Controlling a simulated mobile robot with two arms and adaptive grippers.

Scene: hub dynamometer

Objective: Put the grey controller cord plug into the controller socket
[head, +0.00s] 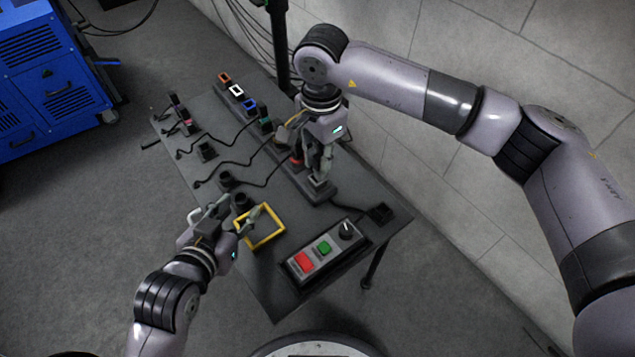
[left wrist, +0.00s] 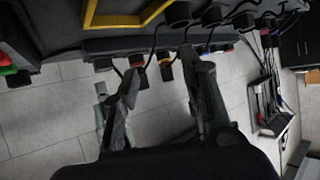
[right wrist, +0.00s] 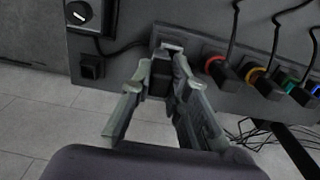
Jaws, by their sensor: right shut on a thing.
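My right gripper (head: 318,178) is over the near end of the dark socket strip (head: 322,193). In the right wrist view its fingers (right wrist: 158,88) are shut on a dark plug with a grey collar, the grey controller cord plug (right wrist: 160,78). A pale grey rim (right wrist: 172,47) shows at the plug's far end, by the strip; I cannot tell whether the plug is seated in a socket. My left gripper (head: 234,217) is open and empty beside the yellow frame (head: 280,233).
A control panel (head: 323,251) with red and green buttons and a black knob lies at the table's near edge. Coloured sockets, one orange (head: 225,78), line the strip. Several cords cross the tabletop. A blue cabinet (head: 45,75) stands at the left.

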